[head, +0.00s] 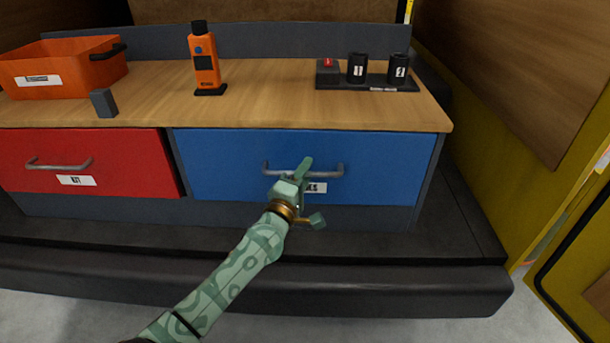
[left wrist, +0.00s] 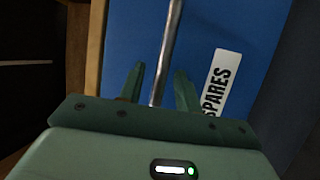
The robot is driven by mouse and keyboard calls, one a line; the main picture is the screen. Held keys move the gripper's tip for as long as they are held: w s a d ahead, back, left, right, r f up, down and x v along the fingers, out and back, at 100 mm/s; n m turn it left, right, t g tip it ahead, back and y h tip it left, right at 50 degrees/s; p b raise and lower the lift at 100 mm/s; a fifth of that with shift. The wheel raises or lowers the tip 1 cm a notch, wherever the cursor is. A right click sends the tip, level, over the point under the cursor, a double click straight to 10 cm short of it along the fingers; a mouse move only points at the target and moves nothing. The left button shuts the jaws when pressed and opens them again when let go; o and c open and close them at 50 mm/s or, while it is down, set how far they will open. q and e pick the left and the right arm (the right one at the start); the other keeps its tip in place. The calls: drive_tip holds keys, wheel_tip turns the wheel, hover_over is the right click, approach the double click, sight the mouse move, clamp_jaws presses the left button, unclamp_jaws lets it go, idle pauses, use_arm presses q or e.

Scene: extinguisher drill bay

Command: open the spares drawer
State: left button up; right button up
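The spares drawer (head: 225,180) is the blue drawer on the right of the bench, its front close under the worktop and looking shut. Its grey bar handle (head: 333,171) runs across the front; the white label (head: 318,188) is partly hidden by my gripper. In the left wrist view the label (left wrist: 220,80) reads SPARES. My left gripper (head: 302,172) is at the middle of the handle. In the left wrist view its two fingers stand apart, with the handle bar (left wrist: 168,55) between them and gaps on both sides. My right gripper is not in view.
A red drawer (head: 120,155) with its own handle is on the left. On the worktop (head: 270,100) stand an orange bin (head: 60,85), a small grey block (head: 104,103), an orange device (head: 204,65) and a dark rack (head: 375,80) with two black cylinders. A yellow frame (head: 480,150) borders the right.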

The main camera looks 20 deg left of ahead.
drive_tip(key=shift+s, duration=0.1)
use_arm(q)
clamp_jaws()
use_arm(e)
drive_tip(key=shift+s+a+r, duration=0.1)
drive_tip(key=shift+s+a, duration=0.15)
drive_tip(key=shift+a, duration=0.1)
use_arm(q)
drive_tip(key=shift+s, duration=0.15)
